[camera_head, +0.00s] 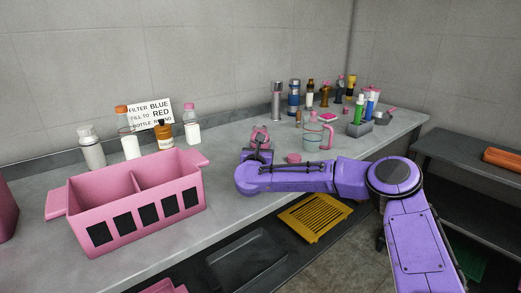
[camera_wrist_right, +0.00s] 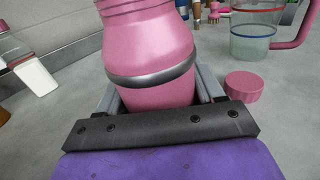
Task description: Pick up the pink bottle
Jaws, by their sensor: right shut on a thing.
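The pink bottle (camera_wrist_right: 152,48), with a grey band around its body, fills the upper middle of the right wrist view. My right gripper (camera_wrist_right: 160,98) is shut on it, with one finger on each side of its lower body. In the head view a small part of the pink bottle (camera_head: 261,133) shows above the right gripper (camera_head: 258,150), over the counter. Whether its base touches the counter is hidden. My left gripper is not in view.
A pink lid (camera_wrist_right: 243,87) lies on the counter beside the bottle. A clear jug (camera_head: 313,135) with a pink handle stands behind. A pink divided crate (camera_head: 150,218) stands at left, with several bottles behind it. Bare counter lies between crate and gripper.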

